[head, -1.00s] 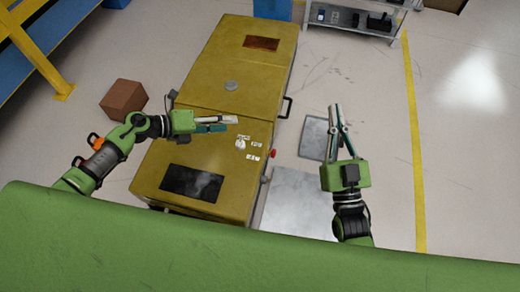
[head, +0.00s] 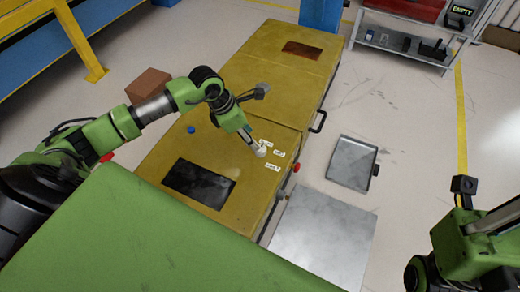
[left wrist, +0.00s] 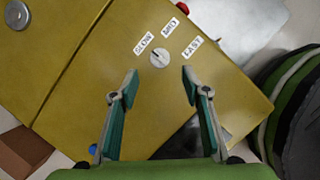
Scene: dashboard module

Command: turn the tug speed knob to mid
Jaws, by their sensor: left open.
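The tug speed knob (left wrist: 159,57) is a small pale round dial on the yellow cabinet top, with a dark mark whose heading is hard to make out. Labels SLOW (left wrist: 143,43), MED (left wrist: 170,25) and FAST (left wrist: 192,47) fan around it. My left gripper (left wrist: 159,74) is open and empty, its fingertips on either side of the knob in the picture, apart from it. In the head view my left gripper (head: 257,146) covers the knob beside the labels. My right arm (head: 465,240) is at the lower right edge; its fingers cannot be made out.
The yellow cabinet (head: 225,150) has a dark panel (head: 199,183), a blue button (head: 191,129) and a red button (head: 296,166). Metal plates (head: 352,163) lie on the floor to its right. A brown box (head: 148,85) stands at left. A grey shelf (head: 405,45) is behind.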

